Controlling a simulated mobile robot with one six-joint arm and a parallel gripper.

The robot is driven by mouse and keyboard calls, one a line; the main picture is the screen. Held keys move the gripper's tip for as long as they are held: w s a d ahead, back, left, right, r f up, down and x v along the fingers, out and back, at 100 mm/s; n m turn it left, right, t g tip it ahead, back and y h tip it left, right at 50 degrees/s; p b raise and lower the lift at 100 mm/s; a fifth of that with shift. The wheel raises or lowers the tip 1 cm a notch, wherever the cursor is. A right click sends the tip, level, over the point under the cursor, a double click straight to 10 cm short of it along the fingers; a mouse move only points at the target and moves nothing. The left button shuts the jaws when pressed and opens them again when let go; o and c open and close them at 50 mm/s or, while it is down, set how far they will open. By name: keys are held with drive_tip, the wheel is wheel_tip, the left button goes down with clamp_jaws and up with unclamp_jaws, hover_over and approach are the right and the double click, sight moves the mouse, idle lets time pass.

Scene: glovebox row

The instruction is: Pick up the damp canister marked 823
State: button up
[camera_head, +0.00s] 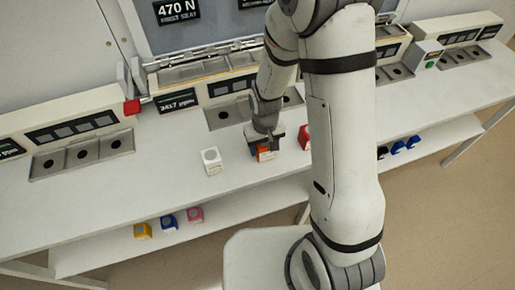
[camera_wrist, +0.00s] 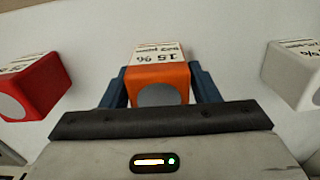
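An orange canister (camera_wrist: 160,80) with a white label stands between the two blue fingers of my gripper (camera_wrist: 160,92). In the head view the orange canister (camera_head: 265,154) stands on the bench under my gripper (camera_head: 264,141). The fingers lie close along both its sides; I cannot tell whether they press on it. Its label is upside down in the wrist view and seems to read 15 %, with a smaller line I cannot read surely. A red canister (camera_wrist: 35,88) is at left in the wrist view and a white canister (camera_wrist: 293,75) at right, both outside the fingers.
The white canister also shows on the bench (camera_head: 212,161), and part of the red one (camera_head: 304,137) beside my arm. A lower shelf holds yellow (camera_head: 142,231), blue (camera_head: 168,222) and pink (camera_head: 195,215) canisters, with several blue ones further right. Stations with trays (camera_head: 82,155) line the back.

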drive_tip(key=c, duration=0.6)
drive_tip(key=shift+r, duration=0.1)
drive_tip(key=shift+c, duration=0.2)
